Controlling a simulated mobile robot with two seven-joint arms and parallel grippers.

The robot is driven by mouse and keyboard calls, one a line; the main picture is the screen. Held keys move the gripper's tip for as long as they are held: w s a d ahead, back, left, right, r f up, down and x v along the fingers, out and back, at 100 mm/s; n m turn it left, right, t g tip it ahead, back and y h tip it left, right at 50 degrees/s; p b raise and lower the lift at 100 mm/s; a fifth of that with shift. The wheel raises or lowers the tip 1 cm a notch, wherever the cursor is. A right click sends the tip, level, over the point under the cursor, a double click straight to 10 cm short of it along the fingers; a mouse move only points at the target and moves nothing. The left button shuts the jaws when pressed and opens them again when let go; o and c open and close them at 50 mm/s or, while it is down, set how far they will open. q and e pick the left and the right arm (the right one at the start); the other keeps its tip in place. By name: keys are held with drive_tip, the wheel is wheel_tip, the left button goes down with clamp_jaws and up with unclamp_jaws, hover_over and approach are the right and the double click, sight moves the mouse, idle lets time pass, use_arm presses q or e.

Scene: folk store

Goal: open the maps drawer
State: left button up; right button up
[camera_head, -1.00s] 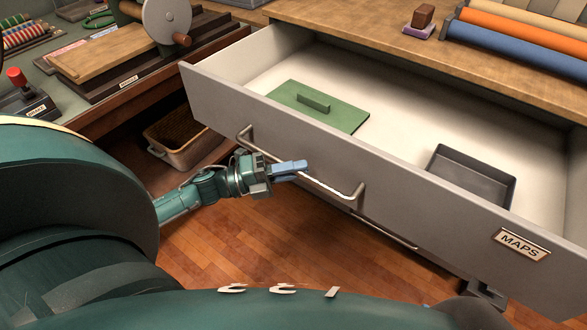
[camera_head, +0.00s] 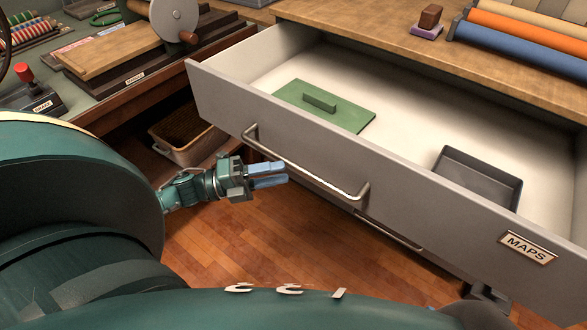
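The maps drawer (camera_head: 300,140) is pulled out from under the wooden counter and its inside shows. Its grey front carries a "MAPS" label (camera_head: 527,248) at the right and a long metal bar handle (camera_head: 310,172). Inside lie a green panel with a raised grip (camera_head: 325,106) and a dark grey tray (camera_head: 478,178). My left gripper (camera_head: 268,175) is in front of the drawer, just left of and below the handle. Its two blue fingers are slightly apart with nothing between them, clear of the bar.
A lower handle (camera_head: 388,233) shows beneath the drawer. A basket (camera_head: 186,137) stands under the left bench. Colored rolls (camera_head: 525,38) and a small brown block on a purple base (camera_head: 428,20) sit on the counter. The wooden floor (camera_head: 250,245) before the drawer is clear.

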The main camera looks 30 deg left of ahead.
use_arm(q)
drive_tip(key=v, duration=0.7)
drive_tip(key=shift+s+a, duration=0.2)
drive_tip(key=shift+a, duration=0.05)
use_arm(e)
drive_tip(key=shift+s+d, duration=0.15)
drive_tip(key=shift+r, duration=0.1)
use_arm(q)
drive_tip(key=d+f+n+t+y, duration=0.2)
drive_tip(key=d+n+t+y, duration=0.2)
drive_tip(key=d+n+y, duration=0.85)
drive_tip(key=s+d+r+n+g+p, duration=0.4)
drive_tip(key=d+n+p, duration=0.4)
drive_tip(key=n+p, duration=0.6)
drive_tip(key=shift+s+r+g+h+p, duration=0.2)
drive_tip(key=shift+r+g+h+p, duration=0.35)
drive_tip(key=shift+g, duration=0.45)
use_arm(e)
wheel_tip(320, 180, up, 4)
drive_tip(key=g+h, duration=0.1)
drive_tip(key=g, duration=0.1)
drive_tip(key=shift+d+n+g, duration=0.1)
drive_tip(key=shift+n+g, duration=0.3)
